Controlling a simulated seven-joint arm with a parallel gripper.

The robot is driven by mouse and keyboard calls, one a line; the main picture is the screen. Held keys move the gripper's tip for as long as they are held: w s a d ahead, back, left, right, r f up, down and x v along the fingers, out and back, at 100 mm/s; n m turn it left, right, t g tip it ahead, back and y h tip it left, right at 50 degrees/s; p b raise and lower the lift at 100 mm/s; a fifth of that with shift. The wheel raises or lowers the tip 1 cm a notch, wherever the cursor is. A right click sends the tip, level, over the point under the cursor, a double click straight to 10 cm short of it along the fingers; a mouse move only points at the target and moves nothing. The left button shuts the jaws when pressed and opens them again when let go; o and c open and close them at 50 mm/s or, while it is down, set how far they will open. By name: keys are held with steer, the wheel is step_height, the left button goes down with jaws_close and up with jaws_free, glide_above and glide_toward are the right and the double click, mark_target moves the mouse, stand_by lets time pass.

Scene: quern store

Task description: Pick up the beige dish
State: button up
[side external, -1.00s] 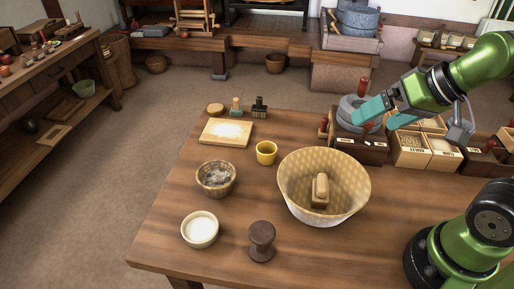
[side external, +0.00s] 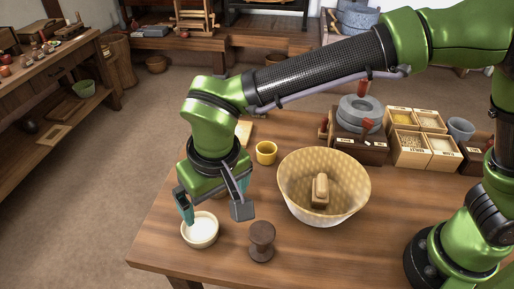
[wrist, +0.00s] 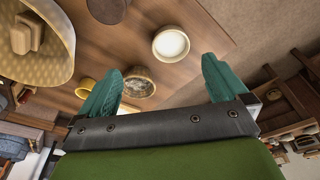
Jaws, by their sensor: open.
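The beige dish (side external: 200,231) is a small, round, cream bowl with white contents. It stands upright near the table's front left. In the wrist view the dish (wrist: 171,44) lies ahead of the gap between the fingers, apart from both. My gripper (side external: 212,200) is open and empty, with teal fingers, above and just behind the dish. One finger overlaps the dish's rim in the side view; I cannot tell its exact height. The open gripper also shows in the wrist view (wrist: 160,82).
A dark spool-shaped stand (side external: 262,241) is right of the dish. A large patterned bowl (side external: 352,190) holds a wooden block. A yellow cup (side external: 266,153) is behind. A bowl of grey matter (wrist: 139,82) is close to one finger. Boxes and a quern stand at the back right.

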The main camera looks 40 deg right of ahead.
steer(key=w+a+m, duration=0.2)
steer(key=a, duration=0.1)
glide_above(200, 229)
steer(key=s, duration=0.2)
steer(key=shift+m+t+h, duration=0.3)
steer(key=shift+m+t, duration=0.1)
step_height(200, 229, down, 10)
steer(key=shift+x, duration=2.6)
steer(key=shift+a, duration=0.2)
steer(key=c, duration=0.9)
steer(key=shift+r, duration=0.1)
